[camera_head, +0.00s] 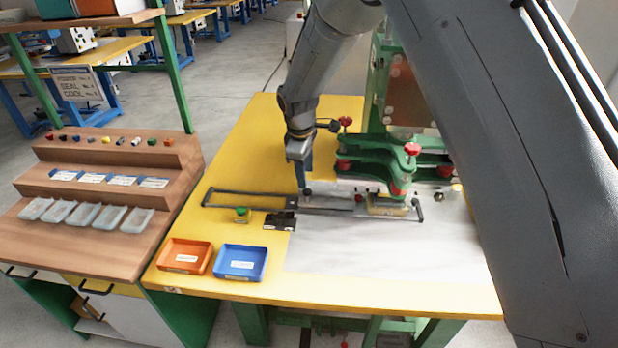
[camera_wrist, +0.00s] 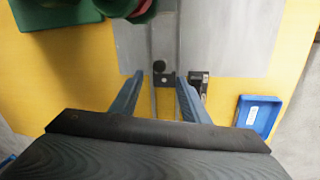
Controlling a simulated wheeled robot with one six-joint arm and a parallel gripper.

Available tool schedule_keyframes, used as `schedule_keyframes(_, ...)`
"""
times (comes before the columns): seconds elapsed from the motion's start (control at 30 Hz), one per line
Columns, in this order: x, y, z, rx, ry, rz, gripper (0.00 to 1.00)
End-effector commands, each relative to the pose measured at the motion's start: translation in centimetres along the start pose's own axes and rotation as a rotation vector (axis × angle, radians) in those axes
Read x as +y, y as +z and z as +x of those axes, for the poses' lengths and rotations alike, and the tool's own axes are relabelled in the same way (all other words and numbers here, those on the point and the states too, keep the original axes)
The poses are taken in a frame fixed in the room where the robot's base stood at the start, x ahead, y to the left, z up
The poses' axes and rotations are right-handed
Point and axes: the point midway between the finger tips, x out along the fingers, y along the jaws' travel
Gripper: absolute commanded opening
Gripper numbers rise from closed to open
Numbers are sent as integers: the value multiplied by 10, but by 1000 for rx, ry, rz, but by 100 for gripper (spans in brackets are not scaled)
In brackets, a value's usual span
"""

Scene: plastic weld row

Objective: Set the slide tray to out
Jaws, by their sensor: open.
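The slide tray runs on a long dark rail frame (camera_head: 235,206) that lies across the yellow table. Its right part, with a small yellowish plate (camera_head: 388,208), sits at the press. A round dark knob (camera_head: 307,192) stands on the slide near the middle of the rails. It also shows in the wrist view as a knob (camera_wrist: 159,66) on a dark tab. My gripper (camera_head: 302,184) is low over the rails at the knob. In the wrist view its two blue fingers (camera_wrist: 159,86) are apart, one on each side of the rails, with the knob between and slightly beyond their tips.
The green press (camera_head: 385,165) with red knobs stands just right of my gripper. Orange (camera_head: 185,257) and blue (camera_head: 240,263) bins lie at the front. The left rail end is clear.

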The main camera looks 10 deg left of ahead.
Motion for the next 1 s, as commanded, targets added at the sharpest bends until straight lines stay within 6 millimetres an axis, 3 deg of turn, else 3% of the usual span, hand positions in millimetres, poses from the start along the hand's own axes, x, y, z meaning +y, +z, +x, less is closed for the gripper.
schedule_keyframes(0.6, 1, 3, 71, -2, -1, 3, 42)
schedule_keyframes(1.0, 1, 1, 77, -1, 0, 2, 42)
